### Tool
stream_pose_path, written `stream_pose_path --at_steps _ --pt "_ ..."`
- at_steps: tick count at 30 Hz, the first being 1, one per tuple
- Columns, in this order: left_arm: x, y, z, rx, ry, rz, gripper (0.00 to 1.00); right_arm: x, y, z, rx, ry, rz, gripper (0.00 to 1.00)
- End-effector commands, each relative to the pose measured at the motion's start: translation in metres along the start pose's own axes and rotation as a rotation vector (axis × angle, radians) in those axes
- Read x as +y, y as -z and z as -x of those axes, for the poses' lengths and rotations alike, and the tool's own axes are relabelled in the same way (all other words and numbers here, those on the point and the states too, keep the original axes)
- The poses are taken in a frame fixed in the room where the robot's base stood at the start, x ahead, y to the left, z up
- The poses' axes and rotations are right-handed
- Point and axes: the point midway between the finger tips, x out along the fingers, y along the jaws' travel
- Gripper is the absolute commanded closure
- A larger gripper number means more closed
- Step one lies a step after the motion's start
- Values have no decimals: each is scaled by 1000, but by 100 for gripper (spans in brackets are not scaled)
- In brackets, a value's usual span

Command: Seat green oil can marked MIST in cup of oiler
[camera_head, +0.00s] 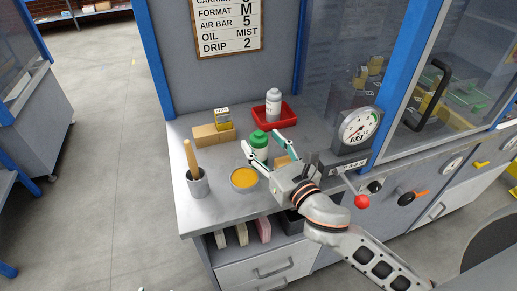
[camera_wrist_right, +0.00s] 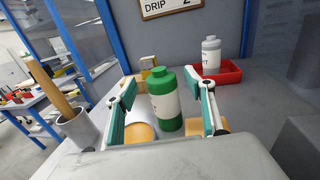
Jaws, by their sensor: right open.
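The green oil can (camera_head: 259,139) stands upright on the grey bench, with a green cap and a white label. It is also in the right wrist view (camera_wrist_right: 165,103); the label lettering is too small to read. My right gripper (camera_head: 262,142) is open, with one finger on each side of the can; a gap shows beside it in the wrist view. I cannot make out the oiler's cup; my right gripper and wrist hide part of the bench before the gauge (camera_head: 357,128). Tiny tips at the bottom edge seem to be my left gripper (camera_head: 155,289).
A tin of orange stuff (camera_head: 244,179) and a grey pot (camera_head: 198,185) with a wooden handle stand left. A red knob (camera_head: 362,202) juts out in front.

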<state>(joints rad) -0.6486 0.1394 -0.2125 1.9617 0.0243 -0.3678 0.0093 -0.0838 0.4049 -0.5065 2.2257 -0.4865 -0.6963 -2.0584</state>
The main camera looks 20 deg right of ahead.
Motion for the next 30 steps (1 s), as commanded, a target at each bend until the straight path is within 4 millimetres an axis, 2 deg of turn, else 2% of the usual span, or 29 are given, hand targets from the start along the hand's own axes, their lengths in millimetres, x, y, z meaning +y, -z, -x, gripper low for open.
stream_pose_path --at_steps 3,6,14,15,20,21,30 --pt "0 2 1 0 0 0 50 -1 -2 -18 -2 0 -2 46" --pt "0 2 1 1 0 0 50 -1 -1 -26 -1 -1 -2 46" --pt "0 2 1 1 0 0 50 -1 0 -29 1 -1 -2 46" --pt "0 2 1 1 0 0 50 -1 0 -29 1 -1 -2 52" --pt "0 2 1 1 0 0 50 -1 0 -29 1 -1 -2 93" --pt "0 2 1 1 0 0 50 -1 0 -29 1 -1 -2 96" --pt "0 3 1 1 0 0 50 -1 -2 -29 -2 -1 -2 96"
